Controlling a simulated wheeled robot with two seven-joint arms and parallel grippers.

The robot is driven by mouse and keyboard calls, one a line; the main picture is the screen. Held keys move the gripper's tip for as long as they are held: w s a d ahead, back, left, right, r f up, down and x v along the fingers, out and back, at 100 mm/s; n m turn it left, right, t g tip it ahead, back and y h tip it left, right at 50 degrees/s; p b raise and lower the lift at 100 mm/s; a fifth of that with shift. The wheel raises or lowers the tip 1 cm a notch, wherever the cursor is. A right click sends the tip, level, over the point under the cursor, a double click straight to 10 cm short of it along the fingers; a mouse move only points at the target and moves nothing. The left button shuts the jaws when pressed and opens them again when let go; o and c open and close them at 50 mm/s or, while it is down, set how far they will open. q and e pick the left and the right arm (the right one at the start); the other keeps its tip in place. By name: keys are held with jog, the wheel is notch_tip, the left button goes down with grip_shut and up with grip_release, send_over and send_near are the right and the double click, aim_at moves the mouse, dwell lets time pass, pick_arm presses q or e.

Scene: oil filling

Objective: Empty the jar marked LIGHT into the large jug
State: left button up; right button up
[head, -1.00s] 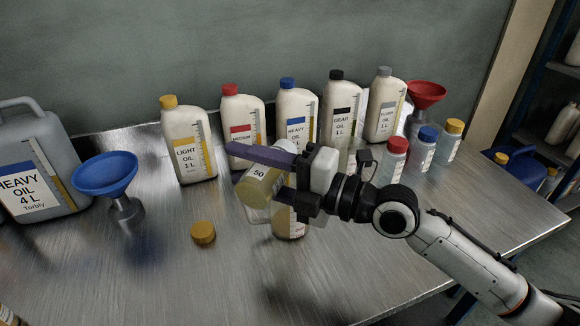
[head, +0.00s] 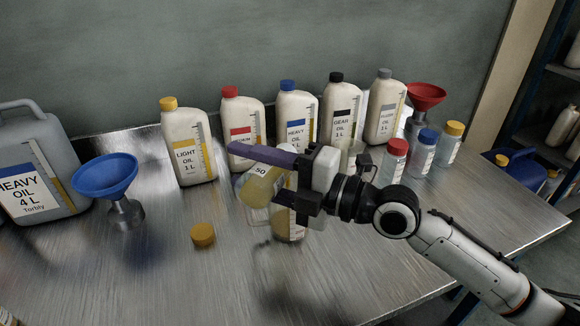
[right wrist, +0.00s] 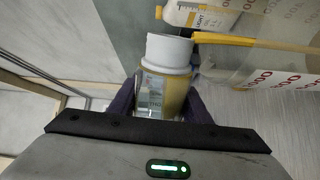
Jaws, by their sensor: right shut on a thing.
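My right gripper (head: 300,182) is shut on a small clear jar (head: 262,187) with yellow oil in it. The jar is tilted well over, its lower end toward the left; fingers cover part of it. Its whitish neck and label show in the right wrist view (right wrist: 160,95). There a large clear jug (right wrist: 275,65) with red figures stands beside the jar's mouth. A yellow band, apparently flowing oil, runs from the mouth across the jug. The name on the jar's label is not readable. My left gripper is not in view.
A LIGHT OIL bottle (head: 187,148) and several other oil bottles line the back. A blue funnel (head: 104,175) and large grey HEAVY OIL can (head: 38,170) stand left. A yellow cap (head: 203,234) lies in front. Capped jars (head: 394,160) stand right.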

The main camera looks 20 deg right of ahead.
jog(key=shift+w+d+r+m+p, duration=0.2)
jog(key=shift+r+m, duration=0.25)
jog(key=shift+m, duration=0.35)
jog(key=shift+w+d+r+m+p, duration=0.1)
jog(key=shift+w+r+m+p, duration=0.15)
jog(key=shift+r+m, duration=0.4)
dwell(1.0)
jog(key=shift+s+f, duration=0.1)
jog(key=shift+f, duration=0.15)
